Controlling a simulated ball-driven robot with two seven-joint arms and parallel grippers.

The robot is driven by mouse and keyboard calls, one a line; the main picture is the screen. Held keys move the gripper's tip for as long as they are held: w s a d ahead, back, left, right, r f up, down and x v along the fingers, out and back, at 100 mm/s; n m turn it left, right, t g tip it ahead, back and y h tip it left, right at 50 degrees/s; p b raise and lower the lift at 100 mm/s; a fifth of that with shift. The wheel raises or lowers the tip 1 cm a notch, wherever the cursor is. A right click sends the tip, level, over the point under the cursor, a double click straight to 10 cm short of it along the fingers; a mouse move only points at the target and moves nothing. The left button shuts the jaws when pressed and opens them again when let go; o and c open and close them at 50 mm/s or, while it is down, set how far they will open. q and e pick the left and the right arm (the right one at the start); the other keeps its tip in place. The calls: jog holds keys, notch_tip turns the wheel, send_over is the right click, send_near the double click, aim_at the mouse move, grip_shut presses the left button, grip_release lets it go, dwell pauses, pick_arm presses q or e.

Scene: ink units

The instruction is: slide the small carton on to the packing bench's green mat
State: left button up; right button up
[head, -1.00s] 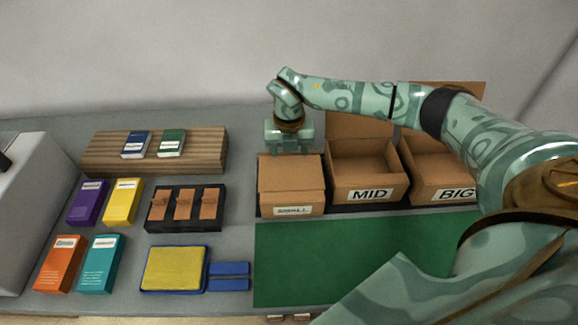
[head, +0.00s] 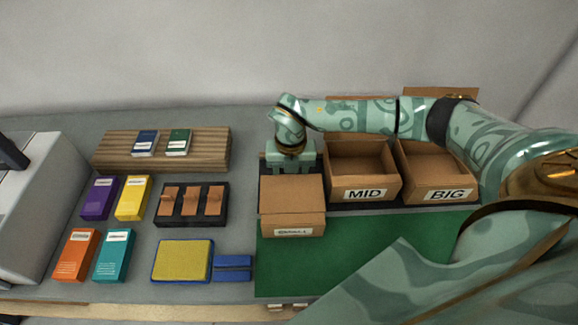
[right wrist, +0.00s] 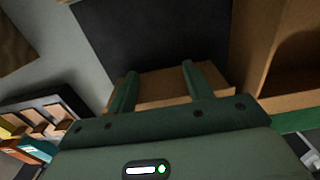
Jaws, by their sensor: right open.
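The small carton (head: 292,194), a closed brown box with a white label on its front, stands upright at the left end of the carton row. Its front part is over the back left corner of the green mat (head: 350,258); its rear is over the dark strip. My right gripper (head: 292,170) is open, with its fingers down at the carton's back edge. In the right wrist view the two spread fingers (right wrist: 160,82) reach the carton (right wrist: 160,92); whether they touch it is hard to tell. My left gripper is not in view.
The open MID carton (head: 364,178) and BIG carton (head: 438,178) stand to the right on the dark strip. Left of the mat are a blue-framed yellow pad (head: 182,260), a black tray (head: 192,220), several coloured boxes and a wooden rack (head: 215,152). The mat's middle is clear.

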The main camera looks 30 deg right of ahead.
aim_at(292, 203)
jog(key=shift+s+a+r+p, duration=0.1)
jog(key=shift+s+a+p, duration=0.65)
jog(key=shift+s, duration=0.35)
jog(key=shift+s+a+f+p, duration=0.1)
jog(key=shift+s+a+p, duration=0.5)
jog(key=shift+s+p, duration=0.4)
jog(key=shift+s+a+r+p, duration=0.1)
jog(key=shift+s+a+p, duration=0.6)
jog(key=shift+s, duration=0.5)
jog(key=shift+s+a+p, duration=0.35)
jog(key=shift+s, duration=0.2)
jog(key=shift+s+a+p, duration=0.3)
jog(key=shift+s+p, duration=0.05)
jog(key=shift+s, duration=0.25)
jog(key=shift+w+d, duration=0.25)
jog(key=shift+w, duration=0.35)
notch_tip(292, 203, up, 7)
jog(key=p, duration=0.7)
jog(key=shift+r, duration=0.1)
jog(key=shift+f, duration=0.2)
